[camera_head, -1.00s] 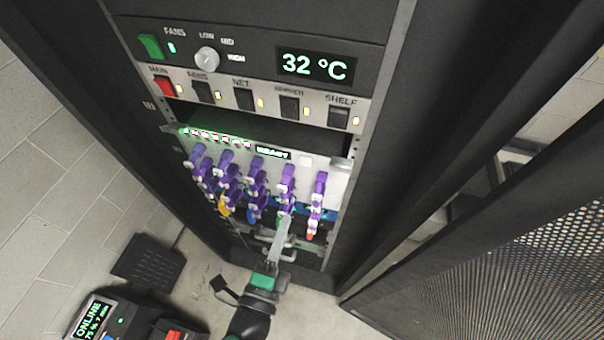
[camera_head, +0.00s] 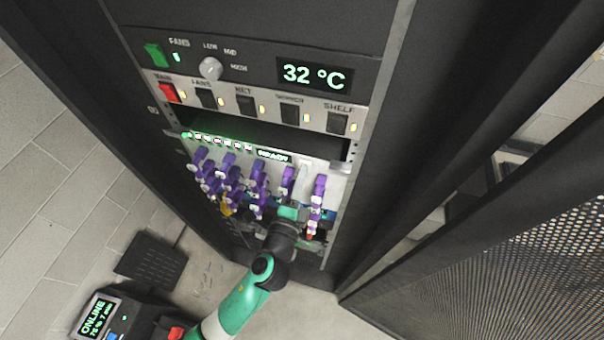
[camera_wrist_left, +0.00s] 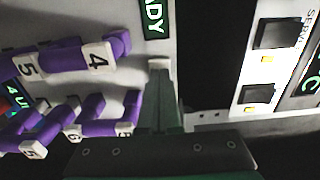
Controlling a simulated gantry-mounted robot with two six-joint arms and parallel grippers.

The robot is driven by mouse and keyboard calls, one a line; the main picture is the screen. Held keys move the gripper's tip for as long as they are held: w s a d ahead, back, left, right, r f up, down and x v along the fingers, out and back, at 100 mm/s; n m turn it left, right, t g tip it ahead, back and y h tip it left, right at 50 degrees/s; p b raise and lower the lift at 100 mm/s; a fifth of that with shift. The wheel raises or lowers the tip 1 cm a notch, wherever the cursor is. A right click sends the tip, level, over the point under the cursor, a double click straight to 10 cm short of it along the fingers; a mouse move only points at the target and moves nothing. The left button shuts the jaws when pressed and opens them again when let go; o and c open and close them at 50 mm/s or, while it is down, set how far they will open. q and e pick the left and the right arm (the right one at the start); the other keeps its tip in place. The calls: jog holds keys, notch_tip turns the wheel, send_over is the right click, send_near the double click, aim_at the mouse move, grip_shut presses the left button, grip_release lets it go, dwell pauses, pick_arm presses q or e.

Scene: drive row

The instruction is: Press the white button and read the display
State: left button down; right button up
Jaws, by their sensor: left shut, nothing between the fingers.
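The white button (camera_wrist_left: 159,62) shows in the left wrist view as a small pale block on the light panel, just beyond my fingertips. In the head view my fingers cover or blend with it. The small display (camera_head: 273,155) beside it reads "READY"; its end, "ADY" (camera_wrist_left: 153,18), shows in the left wrist view. My left gripper (camera_head: 303,172) is shut and empty, its tips at the button; I cannot tell whether they touch it. The fingers (camera_wrist_left: 162,95) point at the button in the left wrist view. My right gripper is not in view.
Purple-handled drive levers (camera_head: 319,188) stick out on both sides of my left gripper. Above are a row of switches (camera_head: 246,105), a knob (camera_head: 211,68) and a "32 °C" display (camera_head: 315,75). A perforated door (camera_head: 500,270) stands open at right. An "ONLINE" unit (camera_head: 97,315) sits lower left.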

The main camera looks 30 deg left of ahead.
pick_arm(q)
jog(key=shift+w, duration=0.15)
jog(key=shift+w+a+f+b, duration=0.15)
jog(key=shift+w+a+b, duration=0.15)
jog(key=shift+w, duration=0.35)
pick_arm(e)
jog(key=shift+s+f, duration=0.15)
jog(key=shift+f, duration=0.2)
pick_arm(q)
jog(key=b+v, duration=0.1)
jog(key=v, duration=1.3)
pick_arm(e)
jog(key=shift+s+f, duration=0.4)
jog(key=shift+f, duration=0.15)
